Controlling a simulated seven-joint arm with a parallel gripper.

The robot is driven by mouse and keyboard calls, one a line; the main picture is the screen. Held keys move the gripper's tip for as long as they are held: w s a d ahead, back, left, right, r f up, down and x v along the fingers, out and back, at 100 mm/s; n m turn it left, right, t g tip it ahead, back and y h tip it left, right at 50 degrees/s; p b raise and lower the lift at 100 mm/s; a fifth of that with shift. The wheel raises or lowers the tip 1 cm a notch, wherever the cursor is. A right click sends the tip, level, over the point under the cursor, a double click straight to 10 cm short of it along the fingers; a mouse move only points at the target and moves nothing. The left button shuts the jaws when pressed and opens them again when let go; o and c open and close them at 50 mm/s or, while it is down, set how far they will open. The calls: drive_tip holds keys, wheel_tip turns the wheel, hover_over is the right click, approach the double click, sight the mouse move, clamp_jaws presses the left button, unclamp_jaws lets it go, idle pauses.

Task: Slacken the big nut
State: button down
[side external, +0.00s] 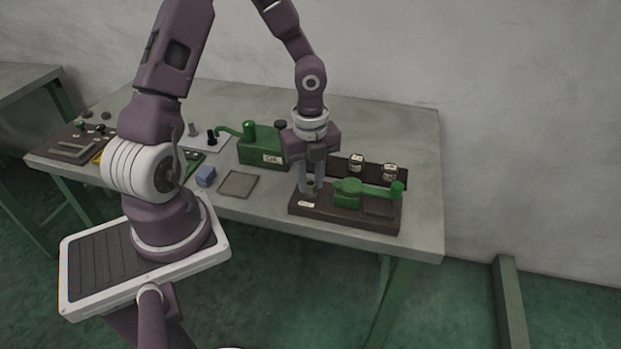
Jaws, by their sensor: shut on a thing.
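My gripper (311,188) points straight down at the left end of a dark base block (375,222) near the front edge of the table. Its grey fingers are shut on a small dark piece there, which seems to be the big nut. The fingers hide most of it, so its shape and its seat do not show clearly.
Behind the base, a dark rack (374,172) holds two small labelled jars. To the left are a green machine (262,150) with a lever, a shallow square tray (238,184) and a blue block (206,175). The table (420,150) is bare at the far right.

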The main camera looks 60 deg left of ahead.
drive_tip(key=n, duration=1)
drive_tip(key=shift+n, duration=0.3)
drive_tip(key=n, duration=0.3)
drive_tip(key=shift+s+n, duration=0.1)
drive_tip(key=shift+n, duration=0.2)
drive_tip(key=n, duration=0.4)
drive_tip(key=shift+n, duration=2.4)
drive_tip(key=c, duration=1.2)
unclamp_jaws()
